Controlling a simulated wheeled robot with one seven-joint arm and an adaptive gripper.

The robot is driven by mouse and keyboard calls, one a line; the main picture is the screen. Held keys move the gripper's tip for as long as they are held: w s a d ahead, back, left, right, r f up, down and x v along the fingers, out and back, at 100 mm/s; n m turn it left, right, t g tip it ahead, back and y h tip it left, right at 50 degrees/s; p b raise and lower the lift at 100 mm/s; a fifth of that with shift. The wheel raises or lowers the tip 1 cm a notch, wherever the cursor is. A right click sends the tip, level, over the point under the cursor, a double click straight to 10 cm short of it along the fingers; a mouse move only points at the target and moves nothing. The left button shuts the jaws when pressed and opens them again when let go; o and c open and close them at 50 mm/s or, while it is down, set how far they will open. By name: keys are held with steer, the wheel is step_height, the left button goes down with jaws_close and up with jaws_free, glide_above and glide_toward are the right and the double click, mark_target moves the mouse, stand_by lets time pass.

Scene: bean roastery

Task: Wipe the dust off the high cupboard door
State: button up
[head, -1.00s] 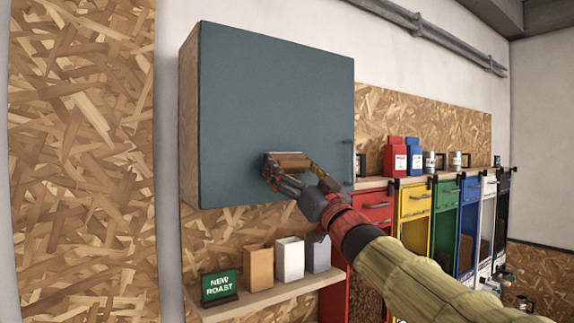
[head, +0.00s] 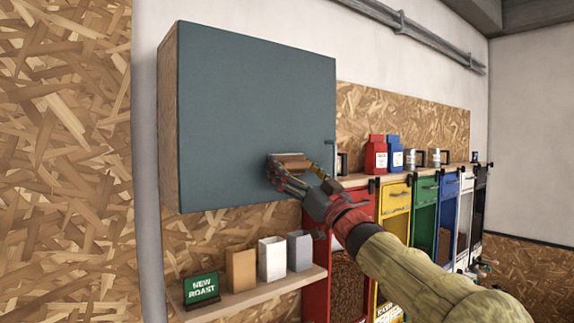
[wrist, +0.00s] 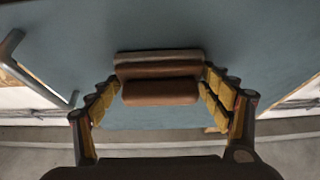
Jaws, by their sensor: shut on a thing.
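The high cupboard door (head: 255,95) is a flat blue-grey panel, shut, with a bar handle (head: 330,160) at its lower right edge. The handle also shows at the left of the wrist view (wrist: 20,65). My gripper (head: 290,168) is at the lower right part of the door. It is shut on a brown block-shaped wiper (wrist: 160,78), with a finger at each end of it. The wiper lies at the door's face; whether it presses on it I cannot tell. No distinct dust patch shows on the door in either view.
Below the cupboard is a wooden shelf (head: 255,293) with a green "NEW ROAST" sign (head: 201,288) and several small bags. To the right stand coloured bins under a counter with red and blue bags (head: 377,154) and cans. A pipe (head: 410,30) runs along the wall above.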

mark_target(259, 159)
steer(key=shift+w+d+p, duration=0.35)
steer(key=shift+w+d, duration=0.2)
steer(key=shift+d, duration=0.25)
steer(key=shift+w+d+p, duration=0.3)
steer(key=shift+w+d, duration=0.2)
steer(key=shift+d, duration=0.25)
steer(key=shift+s+a+b, duration=0.9)
steer(key=shift+s+a, duration=0.15)
steer(key=shift+a, duration=0.5)
steer(key=shift+s+a+b, duration=0.95)
steer(key=shift+s+a, duration=0.05)
steer(key=shift+a, duration=0.55)
steer(key=shift+s+a+b, duration=0.9)
steer(key=shift+s+a, duration=0.15)
steer(key=shift+a, duration=0.5)
steer(key=shift+d, duration=0.1)
steer(key=shift+s+d+b, duration=0.15)
steer(key=shift+s+d, duration=0.35)
steer(key=shift+s, duration=0.3)
steer(key=shift+s+d+b, duration=0.15)
steer(key=shift+s+d, duration=0.4)
steer(key=shift+s, duration=0.3)
steer(key=shift+s+d+b, duration=0.15)
steer(key=shift+s+d, duration=0.35)
steer(key=shift+s, duration=0.3)
steer(key=shift+s+d, duration=0.45)
steer(key=shift+s, duration=0.2)
steer(key=shift+s+d, duration=0.45)
steer(key=shift+s, duration=0.15)
